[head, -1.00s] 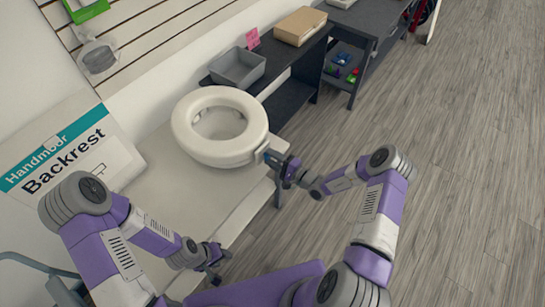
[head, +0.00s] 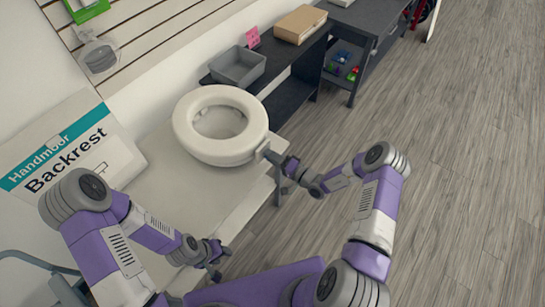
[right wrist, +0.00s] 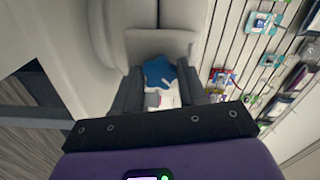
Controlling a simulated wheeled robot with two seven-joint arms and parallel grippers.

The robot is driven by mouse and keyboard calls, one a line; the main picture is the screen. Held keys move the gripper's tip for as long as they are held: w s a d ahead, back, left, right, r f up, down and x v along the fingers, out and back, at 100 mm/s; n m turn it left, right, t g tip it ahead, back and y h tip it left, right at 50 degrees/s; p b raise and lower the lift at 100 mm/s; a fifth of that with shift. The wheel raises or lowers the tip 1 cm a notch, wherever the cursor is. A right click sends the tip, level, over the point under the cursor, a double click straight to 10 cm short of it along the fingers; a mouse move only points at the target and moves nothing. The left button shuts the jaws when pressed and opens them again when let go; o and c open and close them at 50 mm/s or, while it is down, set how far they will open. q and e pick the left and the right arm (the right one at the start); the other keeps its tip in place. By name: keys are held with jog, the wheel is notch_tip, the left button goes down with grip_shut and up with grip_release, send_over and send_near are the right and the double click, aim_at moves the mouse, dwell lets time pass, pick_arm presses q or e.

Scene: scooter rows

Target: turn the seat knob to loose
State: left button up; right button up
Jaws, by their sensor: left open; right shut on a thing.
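The raised white seat (head: 216,152) sits on the pale table at centre in the head view, with a small bracket (head: 263,150) on its right side. A blue lobed seat knob (right wrist: 158,73) shows in the right wrist view under a pale bracket (right wrist: 160,45). My right gripper (head: 285,163) is at the bracket, and its two dark fingers (right wrist: 160,85) are shut on the knob from either side. The knob is hidden in the head view, and I cannot read its setting. My left gripper (head: 218,252) is open and empty near the table's front edge, away from the seat.
A Backrest box (head: 65,160) stands at left on the table. A grey bin (head: 238,68), a pink card (head: 253,37) and a brown box (head: 300,25) stand on dark shelving behind. The wooden floor at right (head: 460,150) is clear.

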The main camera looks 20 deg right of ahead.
jog(key=o, duration=1.1)
jog(key=shift+c, duration=0.2)
jog(key=v, duration=0.7)
jog(key=shift+s+d, duration=0.2)
jog(key=shift+s, duration=0.05)
